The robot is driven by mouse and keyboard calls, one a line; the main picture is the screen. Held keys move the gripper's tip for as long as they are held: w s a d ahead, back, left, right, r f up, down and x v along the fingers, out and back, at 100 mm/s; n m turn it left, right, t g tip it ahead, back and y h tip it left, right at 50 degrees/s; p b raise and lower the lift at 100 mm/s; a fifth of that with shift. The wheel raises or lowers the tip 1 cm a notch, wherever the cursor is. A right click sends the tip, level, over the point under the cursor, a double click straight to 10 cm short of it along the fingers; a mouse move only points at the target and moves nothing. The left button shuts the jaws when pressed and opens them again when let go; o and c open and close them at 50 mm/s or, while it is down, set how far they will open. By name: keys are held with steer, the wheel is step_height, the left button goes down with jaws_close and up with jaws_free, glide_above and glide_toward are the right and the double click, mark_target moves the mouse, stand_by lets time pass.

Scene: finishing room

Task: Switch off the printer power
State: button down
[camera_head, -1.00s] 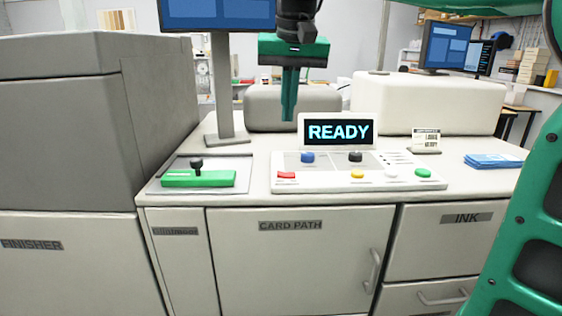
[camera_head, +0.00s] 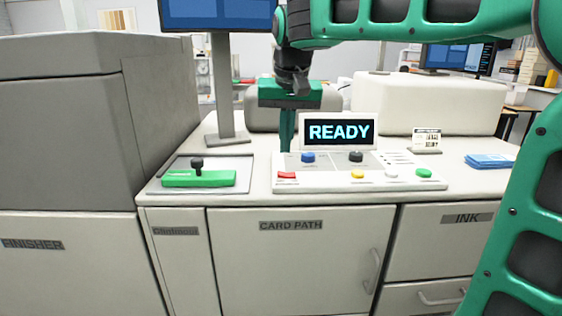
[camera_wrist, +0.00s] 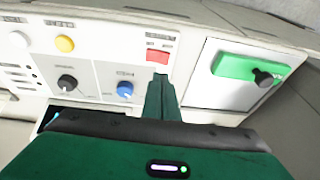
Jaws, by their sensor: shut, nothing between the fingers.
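The printer's control panel (camera_head: 330,186) lies on the white counter, with a red switch (camera_head: 286,175) at its front left. The red switch also shows in the wrist view (camera_wrist: 158,56), just beyond my fingertips; its label is too small to read. Left of the panel, a green block with a black lever knob (camera_head: 198,178) sits on a grey plate. The display (camera_head: 338,132) reads READY. In the wrist view my fingertips (camera_wrist: 160,80) appear apart from the switch.
The panel also carries a blue knob (camera_head: 308,157), a black knob (camera_head: 356,157), and yellow, white and green buttons. A monitor stand (camera_head: 225,85) rises close to the left of my gripper. Blue cards (camera_head: 490,160) lie at the right. The counter's front edge is clear.

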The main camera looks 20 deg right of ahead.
mark_target(283, 173)
steer(key=shift+w+a+f, duration=0.15)
steer(key=shift+f, duration=1.15)
steer(key=shift+w+a+f, duration=0.1)
steer(key=shift+f, duration=1.4)
